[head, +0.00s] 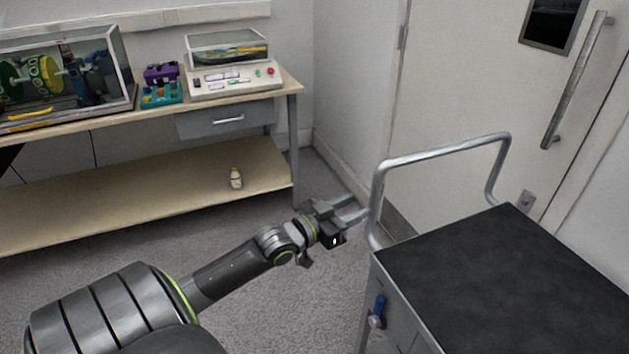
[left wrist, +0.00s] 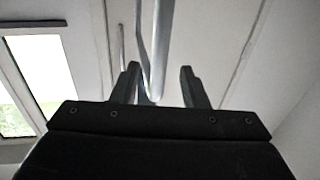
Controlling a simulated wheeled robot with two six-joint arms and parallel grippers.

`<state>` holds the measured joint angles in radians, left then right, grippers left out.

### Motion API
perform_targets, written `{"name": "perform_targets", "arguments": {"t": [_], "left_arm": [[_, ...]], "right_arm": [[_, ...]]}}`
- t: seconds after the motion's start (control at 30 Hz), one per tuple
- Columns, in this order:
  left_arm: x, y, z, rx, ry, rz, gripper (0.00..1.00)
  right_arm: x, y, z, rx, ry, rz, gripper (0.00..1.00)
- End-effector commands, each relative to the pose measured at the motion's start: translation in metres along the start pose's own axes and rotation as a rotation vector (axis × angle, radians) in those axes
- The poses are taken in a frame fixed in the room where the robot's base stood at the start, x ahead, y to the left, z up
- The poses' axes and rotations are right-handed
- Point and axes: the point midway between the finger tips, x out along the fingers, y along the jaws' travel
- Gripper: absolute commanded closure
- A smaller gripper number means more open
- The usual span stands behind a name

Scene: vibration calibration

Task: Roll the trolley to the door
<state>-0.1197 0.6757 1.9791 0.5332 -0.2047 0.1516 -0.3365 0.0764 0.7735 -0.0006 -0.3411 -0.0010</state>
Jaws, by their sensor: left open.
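The trolley (head: 510,275) stands at the right of the head view, with a dark top and a grey metal push handle (head: 440,150) rising at its far end. The door (head: 470,70) is just behind it, pale, with a long bar handle (head: 578,80) and a dark window. My left gripper (head: 358,208) is at the left upright of the trolley's handle, its fingers pointing at the bar. In the left wrist view the handle bar (left wrist: 160,50) runs between the two open fingers (left wrist: 158,85). I cannot tell whether they touch it. My right gripper is not in view.
A workbench (head: 225,106) with a lower shelf (head: 150,195) stands at the left, carrying a glass-cased machine, a control box (head: 232,80) and a purple and teal item. A small bottle (head: 235,178) is on the shelf. Grey floor (head: 260,310) lies clear between bench and trolley.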

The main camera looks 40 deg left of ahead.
Motion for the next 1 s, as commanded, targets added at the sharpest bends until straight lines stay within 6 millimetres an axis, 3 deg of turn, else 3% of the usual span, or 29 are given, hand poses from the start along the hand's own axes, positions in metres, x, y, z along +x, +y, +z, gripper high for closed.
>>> {"name": "perform_targets", "arguments": {"t": [0.5, 0.7, 1.0], "left_arm": [[-0.088, 0.0, -0.003, -0.002, -0.005, 0.0, 0.6], [-0.103, 0.0, -0.001, -0.002, -0.002, 0.0, 0.6], [-0.106, 0.0, 0.0, -0.001, 0.0, 0.001, 0.6]], "right_arm": [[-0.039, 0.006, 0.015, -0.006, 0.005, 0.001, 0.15], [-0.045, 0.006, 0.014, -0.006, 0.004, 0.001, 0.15], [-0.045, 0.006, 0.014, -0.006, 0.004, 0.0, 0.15]]}}
